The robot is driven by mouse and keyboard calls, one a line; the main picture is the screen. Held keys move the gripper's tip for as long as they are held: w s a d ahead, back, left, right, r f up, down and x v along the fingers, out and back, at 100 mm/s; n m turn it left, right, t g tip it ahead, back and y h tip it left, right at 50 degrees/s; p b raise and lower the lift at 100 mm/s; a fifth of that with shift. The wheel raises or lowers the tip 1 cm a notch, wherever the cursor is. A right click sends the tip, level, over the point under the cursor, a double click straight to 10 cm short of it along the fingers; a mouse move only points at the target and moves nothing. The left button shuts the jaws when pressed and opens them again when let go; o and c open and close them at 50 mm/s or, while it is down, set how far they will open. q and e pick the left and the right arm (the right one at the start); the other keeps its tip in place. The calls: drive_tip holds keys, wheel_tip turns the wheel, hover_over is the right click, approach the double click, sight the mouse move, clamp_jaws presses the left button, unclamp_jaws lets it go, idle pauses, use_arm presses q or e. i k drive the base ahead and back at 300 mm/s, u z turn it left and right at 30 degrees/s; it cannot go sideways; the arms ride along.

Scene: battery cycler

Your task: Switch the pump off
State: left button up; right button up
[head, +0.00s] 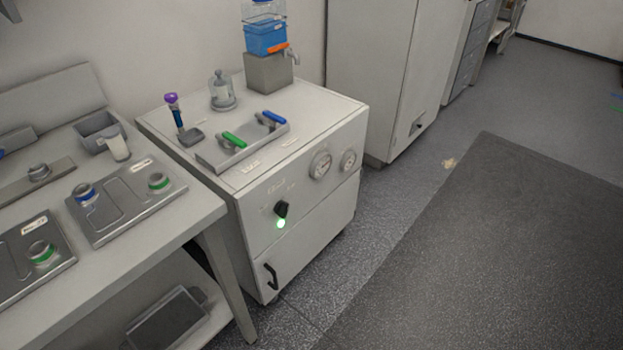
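The pump is most likely the white cabinet (311,199) in the middle of the head view. Its front carries a black rotary switch (281,209) with a lit green lamp (281,224) just below it. Two round gauges sit to the right of the switch, the larger gauge (320,163) and the smaller gauge (348,160). A black handle (271,276) is low on the front. The switch's exact pointing direction is too small to read. Neither of my grippers shows in the head view.
On the cabinet top are a green-handled valve (234,140), a blue-handled valve (271,118), a purple-topped tool (177,118), a glass jar (222,91) and a blue container (265,38). A bench (165,220) adjoins at left. Open floor with a dark mat (500,230) lies right.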

sight(282, 208)
drive_tip(key=z, duration=1.2)
drive_tip(key=k, duration=0.1)
drive_tip(key=u, duration=2.05)
drive_tip(key=i, duration=0.8)
drive_tip(key=u, duration=0.05)
